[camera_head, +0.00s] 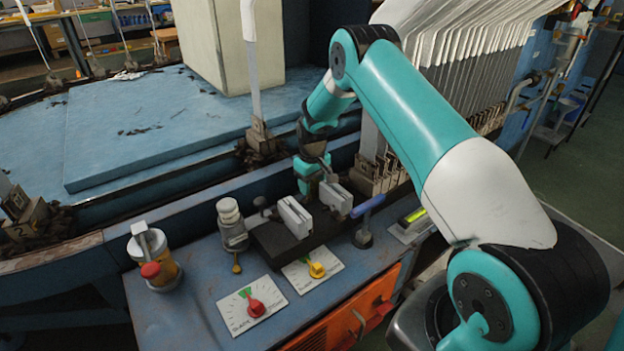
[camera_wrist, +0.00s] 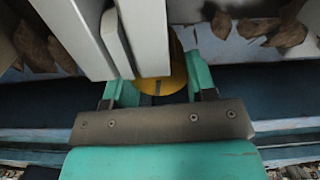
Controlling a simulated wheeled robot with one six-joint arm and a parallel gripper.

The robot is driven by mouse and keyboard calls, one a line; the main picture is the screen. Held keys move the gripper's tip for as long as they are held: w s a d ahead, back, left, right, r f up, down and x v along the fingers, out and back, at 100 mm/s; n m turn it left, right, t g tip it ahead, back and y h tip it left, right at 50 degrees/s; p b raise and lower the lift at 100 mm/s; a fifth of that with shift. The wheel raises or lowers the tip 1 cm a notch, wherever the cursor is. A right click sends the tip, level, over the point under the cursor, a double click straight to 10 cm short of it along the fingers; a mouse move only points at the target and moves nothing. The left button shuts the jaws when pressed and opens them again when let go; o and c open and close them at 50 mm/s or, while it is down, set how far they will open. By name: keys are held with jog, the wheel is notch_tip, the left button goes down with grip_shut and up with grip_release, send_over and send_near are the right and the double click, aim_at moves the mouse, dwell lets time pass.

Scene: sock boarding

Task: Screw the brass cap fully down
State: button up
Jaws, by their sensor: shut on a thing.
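My gripper (camera_head: 316,186) is low over the bench, just behind a vise with two pale jaws (camera_head: 294,216). In the wrist view its two teal fingers (camera_wrist: 160,84) are shut on either side of a round brass-coloured cap (camera_wrist: 178,68). A dark line marks the cap's near edge. The cap's underside and any thread are hidden. In the head view the cap is hidden by my gripper and the vise.
A grey-and-white fitting (camera_head: 232,226) and an amber jar with a red knob (camera_head: 152,270) stand left of the vise. A blue handle (camera_head: 367,206) is at right. A pale upright board (camera_head: 252,70) stands behind.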

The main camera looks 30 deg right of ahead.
jog(key=m+p, duration=0.1)
jog(key=m, duration=0.3)
jog(key=shift+d+r+p, duration=0.1)
jog(key=shift+r+p, duration=0.05)
jog(key=shift+p, duration=0.15)
jog(key=shift+d+m+p, duration=0.1)
jog(key=shift+m+p, duration=0.3)
jog(key=shift+m, duration=1.5)
jog(key=o, duration=0.9)
jog(key=shift+s, duration=0.1)
jog(key=shift+f, duration=0.2)
